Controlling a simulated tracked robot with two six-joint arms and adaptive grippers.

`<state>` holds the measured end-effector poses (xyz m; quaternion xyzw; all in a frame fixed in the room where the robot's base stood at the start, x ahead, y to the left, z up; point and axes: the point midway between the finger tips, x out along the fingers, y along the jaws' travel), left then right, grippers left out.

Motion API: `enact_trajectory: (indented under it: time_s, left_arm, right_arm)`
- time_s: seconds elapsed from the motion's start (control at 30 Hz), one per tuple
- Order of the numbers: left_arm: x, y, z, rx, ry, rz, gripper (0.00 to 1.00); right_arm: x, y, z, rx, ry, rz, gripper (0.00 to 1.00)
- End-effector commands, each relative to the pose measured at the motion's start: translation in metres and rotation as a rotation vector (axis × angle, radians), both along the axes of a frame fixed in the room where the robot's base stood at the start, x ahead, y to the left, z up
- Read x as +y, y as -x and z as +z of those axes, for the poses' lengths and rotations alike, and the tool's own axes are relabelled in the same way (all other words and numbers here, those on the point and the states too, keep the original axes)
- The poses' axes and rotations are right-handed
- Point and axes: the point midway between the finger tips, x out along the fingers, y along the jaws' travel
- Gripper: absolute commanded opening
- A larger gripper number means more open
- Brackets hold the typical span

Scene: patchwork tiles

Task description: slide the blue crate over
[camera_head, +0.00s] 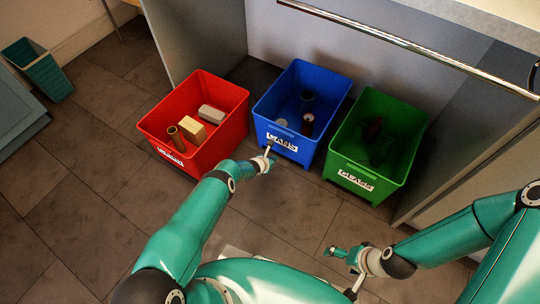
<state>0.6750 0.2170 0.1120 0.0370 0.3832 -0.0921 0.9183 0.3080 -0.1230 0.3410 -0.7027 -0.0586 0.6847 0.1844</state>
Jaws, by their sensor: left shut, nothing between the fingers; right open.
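The blue crate (274,127) stands on the floor between a red crate and a green crate, with a white label on its front wall. Inside it are a few small items, among them a dark cup and a can. My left gripper (268,150) is shut and empty at the front wall of the blue crate, by the left end of the label. I cannot tell whether it touches the wall. My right gripper (340,272) is open and empty, low in the view, well in front of the crates.
The red crate (213,156) at left holds a box, a block and a brown bottle. The green crate (341,168) at right holds a dark item. A metal rail (400,46) runs above the alcove. A teal bin (45,75) stands far left. Tiled floor (80,175) at left is clear.

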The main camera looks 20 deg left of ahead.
Motion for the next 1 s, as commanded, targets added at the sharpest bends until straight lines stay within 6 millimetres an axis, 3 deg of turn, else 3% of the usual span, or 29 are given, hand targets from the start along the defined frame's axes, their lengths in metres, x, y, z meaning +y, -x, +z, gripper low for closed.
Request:
enact_trajectory:
  time_s: [0.03, 0.6, 0.8, 1.0]
  left_arm:
    - [0.002, 0.002, 0.017, -0.005, 0.000, 0.001, 0.00]
    - [0.012, 0.050, 0.062, -0.004, 0.000, 0.002, 0.00]
    - [0.014, 0.060, 0.069, -0.004, -0.001, 0.001, 0.00]
    - [0.015, 0.063, 0.069, -0.005, -0.001, 0.002, 0.00]
  right_arm:
    - [0.000, -0.001, 0.019, -0.002, 0.000, -0.001, 0.88]
    - [0.000, -0.001, 0.111, -0.002, 0.000, -0.001, 0.88]
    - [0.000, 0.000, 0.126, -0.002, 0.000, -0.001, 0.88]
    - [0.000, 0.000, 0.128, -0.002, 0.000, -0.001, 0.88]
